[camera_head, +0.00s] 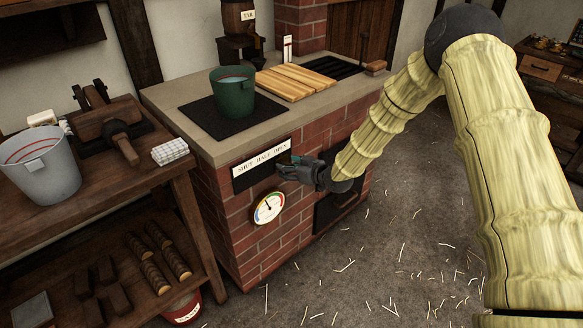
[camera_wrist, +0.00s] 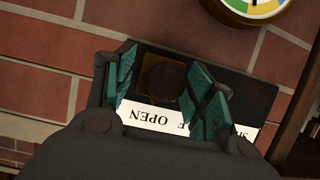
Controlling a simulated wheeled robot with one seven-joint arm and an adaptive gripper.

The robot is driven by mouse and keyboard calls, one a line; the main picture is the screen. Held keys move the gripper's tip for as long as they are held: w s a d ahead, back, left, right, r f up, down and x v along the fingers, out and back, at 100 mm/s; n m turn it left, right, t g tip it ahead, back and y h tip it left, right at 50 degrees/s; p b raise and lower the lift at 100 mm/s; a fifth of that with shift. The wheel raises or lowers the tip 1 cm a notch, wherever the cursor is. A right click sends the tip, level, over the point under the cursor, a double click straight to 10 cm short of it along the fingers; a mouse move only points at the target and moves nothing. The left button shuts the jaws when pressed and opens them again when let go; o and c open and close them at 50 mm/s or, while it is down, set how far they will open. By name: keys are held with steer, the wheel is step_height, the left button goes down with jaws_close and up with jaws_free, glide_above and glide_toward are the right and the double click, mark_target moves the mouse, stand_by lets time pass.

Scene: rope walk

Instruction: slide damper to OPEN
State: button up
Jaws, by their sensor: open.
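The damper's label strip (camera_head: 262,157) on the front of the brick stove reads SHUT, HALF, OPEN from left to right. My gripper (camera_head: 284,168) is at the right end of this strip, by OPEN. In the wrist view the strip (camera_wrist: 150,117) is upside down. There a dark round knob (camera_wrist: 166,80) with a brass-coloured piece (camera_wrist: 147,90) behind it sits close to the word OPEN. The knob is hidden in the head view.
A round gauge (camera_head: 269,207) is just below the damper plate. A green pot (camera_head: 232,95) and a wooden slatted board (camera_head: 290,84) are on the stove top. A wooden bench (camera_head: 120,190) with a grey bucket (camera_head: 38,165) stands left. Straw-strewn floor (camera_head: 400,240) lies open at right.

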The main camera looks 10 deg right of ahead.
steer(key=v, duration=1.2)
steer(key=shift+d, duration=0.1)
steer(key=s+d+f+m+g+h, duration=0.1)
steer(key=s+f+m+g+h, duration=0.25)
steer(key=s+f, duration=1.1)
steer(key=s+d+f+m+g+h, duration=0.2)
steer(key=s+f+g, duration=0.2)
steer(key=s+f, duration=1)
steer(key=s+d+m+g+h, duration=0.1)
steer(key=s+d+g, duration=0.1)
steer(key=s, duration=0.8)
steer(key=s+d+m+g+h, duration=0.1)
steer(key=s+d+g, duration=0.1)
steer(key=s, duration=0.9)
step_height(320, 180, up, 13)
steer(key=p, duration=1.2)
steer(key=shift+f+t+h, duration=0.15)
steer(key=shift+t+h, duration=0.1)
